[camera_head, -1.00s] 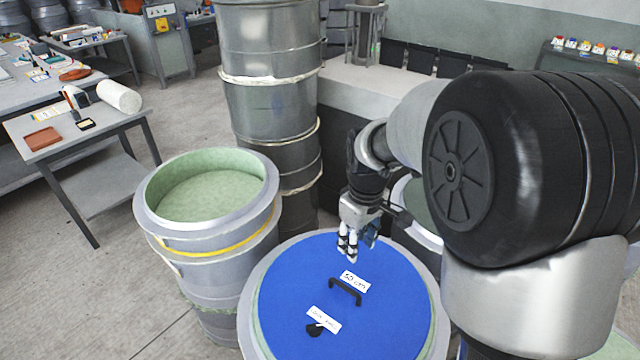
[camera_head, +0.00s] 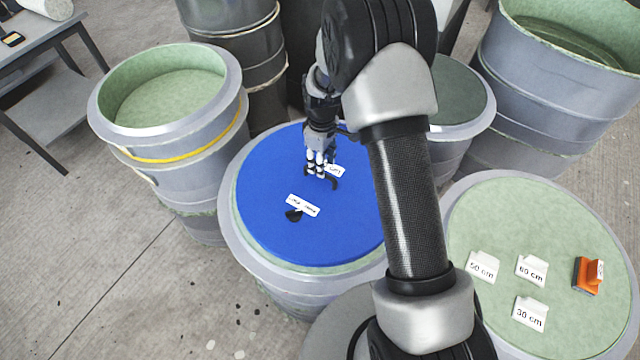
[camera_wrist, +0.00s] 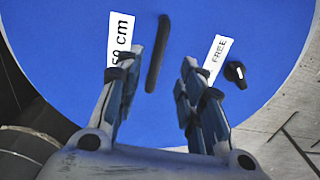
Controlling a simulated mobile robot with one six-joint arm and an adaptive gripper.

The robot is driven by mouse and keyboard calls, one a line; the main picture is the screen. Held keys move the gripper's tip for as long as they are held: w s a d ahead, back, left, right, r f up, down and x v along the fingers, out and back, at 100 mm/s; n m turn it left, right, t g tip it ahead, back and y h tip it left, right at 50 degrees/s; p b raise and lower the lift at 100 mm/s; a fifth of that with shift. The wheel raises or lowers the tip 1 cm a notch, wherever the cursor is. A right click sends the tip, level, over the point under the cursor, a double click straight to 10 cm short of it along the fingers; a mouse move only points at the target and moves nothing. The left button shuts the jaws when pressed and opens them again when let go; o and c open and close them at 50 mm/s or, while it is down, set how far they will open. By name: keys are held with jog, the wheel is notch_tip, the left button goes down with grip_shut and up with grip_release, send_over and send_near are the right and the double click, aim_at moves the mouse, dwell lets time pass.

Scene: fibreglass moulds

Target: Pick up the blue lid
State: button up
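The blue lid (camera_head: 275,230) lies flat on top of a grey mould drum in the head view, and it fills much of the wrist view (camera_wrist: 240,30). Its black bar handle (camera_wrist: 157,52) lies between the fingertips as seen in the wrist view. The handle also shows partly in the head view (camera_head: 334,184), beside the fingers. My gripper (camera_head: 316,170) is over the lid, close to the handle, with its fingers pointing down. In the wrist view my gripper (camera_wrist: 163,68) has its fingers apart with nothing held. I cannot tell whether they touch the handle.
The lid bears a white cm label (camera_wrist: 120,38), a label reading FREE (camera_wrist: 215,58) and a black knob (camera_wrist: 235,72). An open green-lined drum (camera_head: 165,95) stands close at left. At right, a round green top (camera_head: 500,220) bears label cards and an orange block (camera_head: 588,275).

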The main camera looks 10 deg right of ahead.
aim_at(320, 179)
jog(key=shift+w+a+f+b, duration=0.15)
jog(key=shift+f+b, duration=0.45)
jog(key=shift+f, duration=1.15)
jog(key=shift+w+f+b, duration=0.25)
jog(key=shift+f+b, duration=0.35)
jog(key=shift+f, duration=1.15)
jog(key=shift+c, duration=0.2)
grip_shut()
jog(key=shift+r, duration=0.1)
